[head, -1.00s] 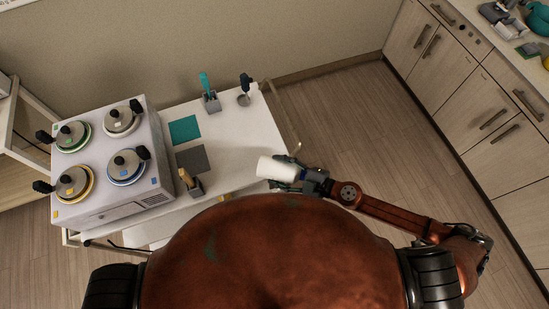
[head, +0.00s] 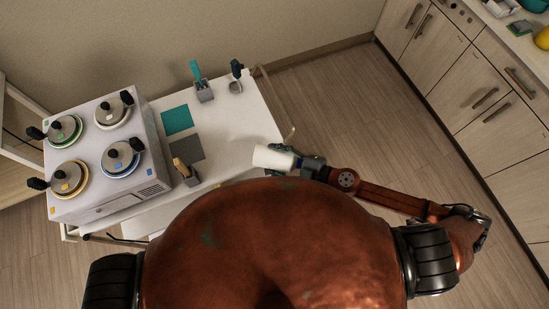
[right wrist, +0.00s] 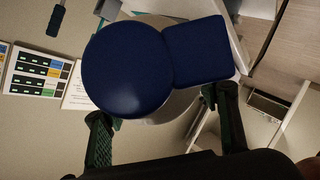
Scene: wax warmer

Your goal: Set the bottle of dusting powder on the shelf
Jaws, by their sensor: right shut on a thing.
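The white bottle of dusting powder (head: 273,157) lies on its side in the air near the right end of the trolley top in the head view. My right gripper (head: 293,160) is shut on it at its right end. In the right wrist view the bottle's dark blue end (right wrist: 128,70), a round part joined to a squarish one, fills the middle between the fingers (right wrist: 165,122) and hides much behind it. My left gripper is in neither view. I cannot tell for sure which surface is the shelf.
The white trolley top (head: 235,125) carries a warmer (head: 95,205) with several lidded pots, a teal mat (head: 177,120), a grey mat (head: 187,148) and tool holders (head: 204,94). A wooden rack (head: 18,98) stands at left. Drawers (head: 480,100) line the right; floor between is clear.

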